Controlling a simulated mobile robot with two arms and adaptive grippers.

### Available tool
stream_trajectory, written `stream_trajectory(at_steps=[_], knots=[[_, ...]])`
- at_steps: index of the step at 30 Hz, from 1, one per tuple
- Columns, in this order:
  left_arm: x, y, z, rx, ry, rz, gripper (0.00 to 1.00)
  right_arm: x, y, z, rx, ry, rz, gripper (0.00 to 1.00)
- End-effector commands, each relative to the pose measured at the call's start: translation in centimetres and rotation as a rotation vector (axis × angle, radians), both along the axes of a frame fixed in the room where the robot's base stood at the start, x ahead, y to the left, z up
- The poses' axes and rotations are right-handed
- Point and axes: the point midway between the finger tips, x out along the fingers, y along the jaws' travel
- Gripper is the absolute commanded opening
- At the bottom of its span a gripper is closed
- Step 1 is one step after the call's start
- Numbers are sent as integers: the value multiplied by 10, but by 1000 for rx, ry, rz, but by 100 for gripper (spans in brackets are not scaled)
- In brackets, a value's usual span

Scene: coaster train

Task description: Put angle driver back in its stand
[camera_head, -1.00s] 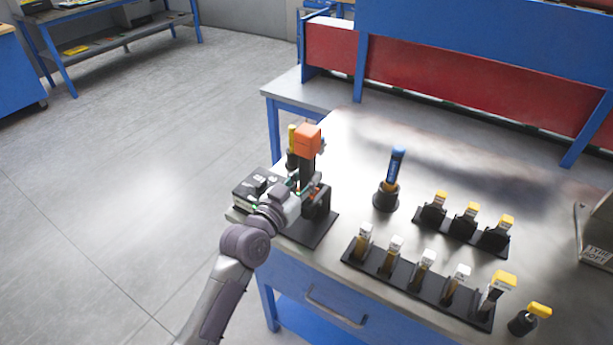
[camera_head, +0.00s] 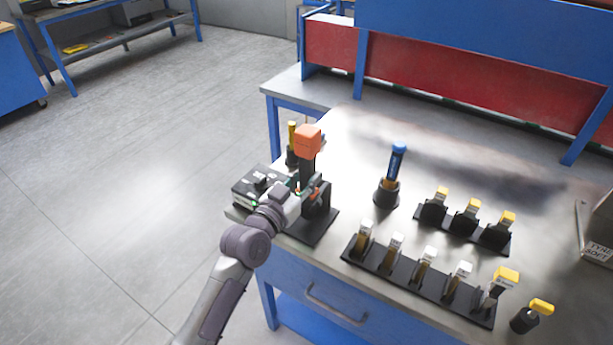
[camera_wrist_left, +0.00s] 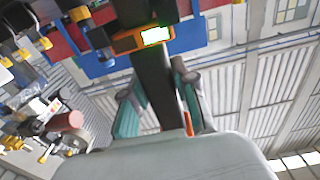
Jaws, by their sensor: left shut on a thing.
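The angle driver (camera_head: 308,160) has a dark upright body and an orange block at its top end. My left gripper (camera_head: 299,191) is shut on its dark body. The left wrist view shows the driver (camera_wrist_left: 155,85) between the teal finger pads, with a lit screen in its orange end. The black stand (camera_head: 316,231) is on the table's near left corner, with an upright holder part beside the gripper. The driver is over or in the stand; its lower end is hidden, so I cannot tell whether it is seated. My right gripper is not in view.
A dark boxy device (camera_head: 252,187) sits just left of the stand. A yellow-topped tool (camera_head: 292,133) stands behind the driver. A blue-topped tool (camera_head: 397,160) stands in a black holder to the right. Racks of yellow- and white-topped tools (camera_head: 420,280) fill the front right.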

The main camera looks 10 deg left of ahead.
Motion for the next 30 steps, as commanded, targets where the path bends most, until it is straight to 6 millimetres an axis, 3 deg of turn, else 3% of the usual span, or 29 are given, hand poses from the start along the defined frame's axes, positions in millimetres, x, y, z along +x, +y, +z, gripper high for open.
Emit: stream_trajectory(at_steps=[7,8,13,23,30], knots=[[0,0,1,-3,-11,1,0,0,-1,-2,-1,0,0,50],[0,0,1,-3,-11,1,30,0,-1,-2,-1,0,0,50],[0,0,0,-2,-7,1,57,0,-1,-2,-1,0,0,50],[-2,1,-7,3,7,-1,57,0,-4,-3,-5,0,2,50],[-34,13,-7,3,4,0,57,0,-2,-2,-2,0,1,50]])
